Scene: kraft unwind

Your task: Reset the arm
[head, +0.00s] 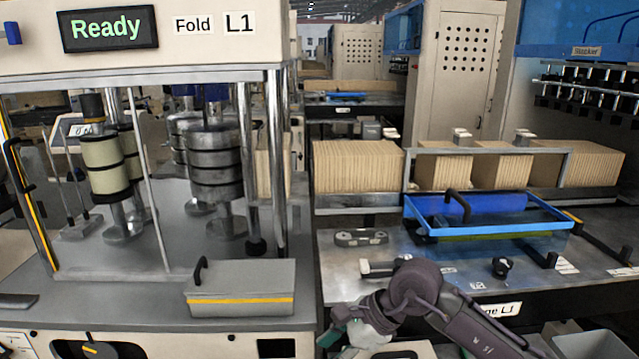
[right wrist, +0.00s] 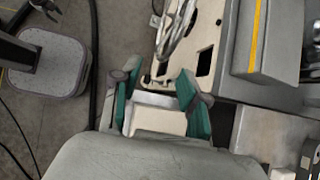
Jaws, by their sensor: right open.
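My right arm comes in from the lower right in the head view, bent at a dark elbow. Its gripper (head: 335,335) hangs low in front of the machine fronts, and only part of its green fingers shows. In the right wrist view the right gripper (right wrist: 155,88) has its two green fingers spread apart, with nothing held between them. A pale block (right wrist: 157,120) shows between the finger bases, probably part of the gripper. My left gripper is not in view.
A grey lidded box with a yellow stripe (head: 240,288) stands on the left machine's front edge. A blue-framed clear cover (head: 490,222) and a black knob (head: 502,267) are on the right table. Rows of kraft cartons (head: 357,167) stand behind. The screen (head: 108,28) reads "Ready".

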